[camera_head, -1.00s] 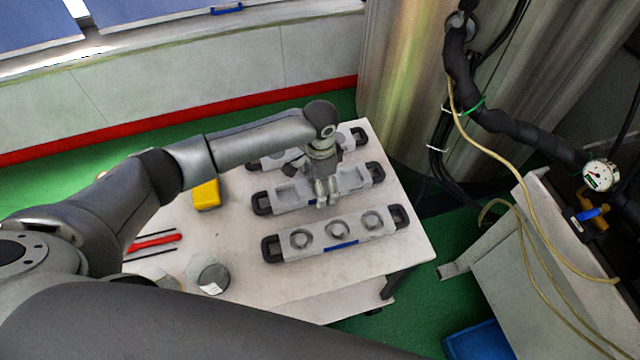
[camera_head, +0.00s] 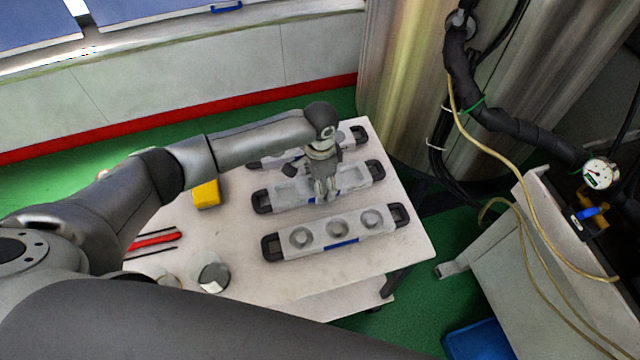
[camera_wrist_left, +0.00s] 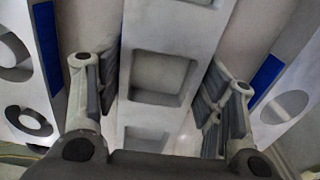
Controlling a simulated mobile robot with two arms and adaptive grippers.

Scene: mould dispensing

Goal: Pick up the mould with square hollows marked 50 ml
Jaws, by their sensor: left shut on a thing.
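The mould with square hollows (camera_head: 356,178) is the middle of three grey moulds on the white table. It is long, with a dark handle at each end, and no marking is readable. My left gripper (camera_head: 327,192) points down at its middle and hides part of it. In the left wrist view, the fingers (camera_wrist_left: 160,92) are on either side of this mould (camera_wrist_left: 151,112), shut on its long sides. I cannot tell whether the mould is clear of the table. My right gripper is not in view.
A mould with round hollows (camera_head: 318,237) lies in front, close by, and another mould (camera_head: 268,160) behind, partly hidden by my arm. A yellow block (camera_head: 206,195), red tool (camera_head: 154,240) and round container (camera_head: 213,277) stand left on the table (camera_head: 400,249).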

